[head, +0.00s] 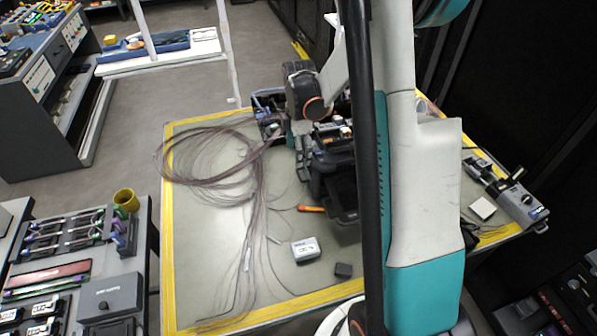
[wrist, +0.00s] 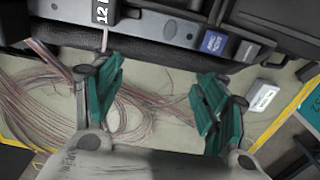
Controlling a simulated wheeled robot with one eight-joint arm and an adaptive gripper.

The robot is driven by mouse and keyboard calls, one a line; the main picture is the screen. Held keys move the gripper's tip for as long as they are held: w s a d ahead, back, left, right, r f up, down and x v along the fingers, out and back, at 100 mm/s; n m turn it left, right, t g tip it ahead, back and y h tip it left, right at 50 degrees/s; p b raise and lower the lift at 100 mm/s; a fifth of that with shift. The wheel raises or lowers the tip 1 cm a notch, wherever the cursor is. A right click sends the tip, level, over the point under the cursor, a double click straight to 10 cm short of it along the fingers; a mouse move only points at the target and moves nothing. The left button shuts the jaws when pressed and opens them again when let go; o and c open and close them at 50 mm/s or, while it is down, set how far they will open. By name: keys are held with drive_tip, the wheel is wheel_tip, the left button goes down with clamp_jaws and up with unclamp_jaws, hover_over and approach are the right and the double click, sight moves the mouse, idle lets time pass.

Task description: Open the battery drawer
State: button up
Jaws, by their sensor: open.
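The black fusion splicer (head: 325,160) stands on the work table behind my arm, which hides part of it. In the wrist view its dark side (wrist: 165,28) runs across the top, with a white "12" label and a blue label. I cannot clearly make out the battery drawer or its edges. My gripper (wrist: 158,78) has its two teal fingers spread wide, with nothing between them. The fingertips point at the splicer's lower side and appear just short of it; contact cannot be told. In the head view the gripper is mostly hidden beside the splicer.
Loose fibre coils (head: 215,160) cover the table's left part. A grey device (head: 522,203) stands at the right edge. The yellow-edged table (head: 195,260) has bare room front left.

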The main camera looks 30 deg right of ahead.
wheel_tip(320, 180, down, 9)
drive_tip(key=shift+b, duration=1.25)
